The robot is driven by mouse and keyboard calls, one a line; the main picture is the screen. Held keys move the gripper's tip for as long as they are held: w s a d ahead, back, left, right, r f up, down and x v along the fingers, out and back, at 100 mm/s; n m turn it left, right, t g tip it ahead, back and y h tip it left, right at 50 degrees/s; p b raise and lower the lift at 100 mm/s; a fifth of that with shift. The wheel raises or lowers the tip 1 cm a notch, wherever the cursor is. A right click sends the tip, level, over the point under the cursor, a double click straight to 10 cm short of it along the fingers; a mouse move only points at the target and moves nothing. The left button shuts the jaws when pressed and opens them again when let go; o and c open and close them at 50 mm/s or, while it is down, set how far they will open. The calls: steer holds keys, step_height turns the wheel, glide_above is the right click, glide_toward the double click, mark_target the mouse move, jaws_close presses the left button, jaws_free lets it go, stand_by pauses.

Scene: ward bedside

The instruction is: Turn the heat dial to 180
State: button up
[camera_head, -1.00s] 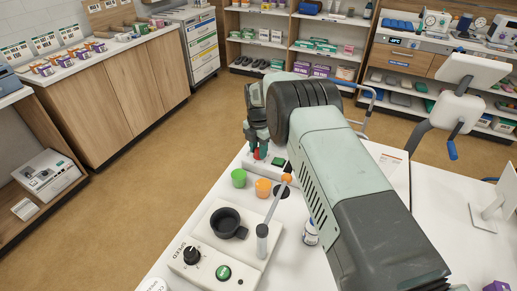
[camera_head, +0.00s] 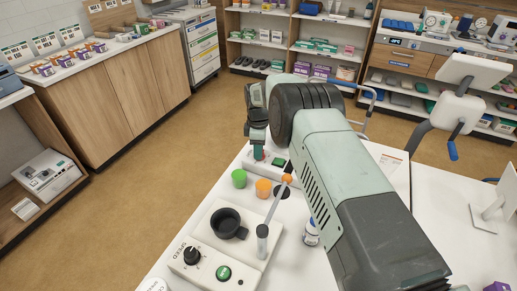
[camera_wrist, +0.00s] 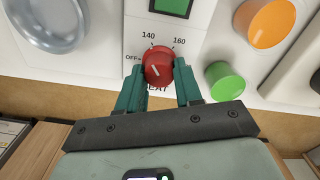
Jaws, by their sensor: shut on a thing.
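The red heat dial (camera_wrist: 158,66) sits on a white panel (camera_wrist: 193,38) in the wrist view. My gripper (camera_wrist: 158,78) is shut on it, with one teal finger on each side. The dial's short white line slants from upper left to lower right. The printed marks 140, 160 and OFF show around the dial; no 180 mark is visible, and the HEAT lettering is partly covered. In the head view my gripper (camera_head: 259,156) points down at the far left corner of the white table, and the dial is mostly hidden behind it.
A green cap (camera_head: 239,178) and an orange cap (camera_head: 263,187) stand close to the gripper. Nearer are a base with a black cup (camera_head: 228,222), a speed knob (camera_head: 191,255) and a leaning rod (camera_head: 275,206). A small bottle (camera_head: 311,233) stands beside my arm.

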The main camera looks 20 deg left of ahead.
steer(key=m, duration=0.6)
steer(key=shift+w+m, duration=0.15)
steer(key=shift+m, duration=0.15)
steer(key=m, duration=0.6)
steer(key=shift+d, duration=0.1)
steer(key=m, duration=0.6)
steer(key=shift+d+m, duration=0.1)
steer(key=shift+m, duration=0.2)
steer(key=m, duration=0.5)
steer(key=shift+m, duration=0.3)
steer(key=o, duration=1)
steer(key=shift+o, duration=0.2)
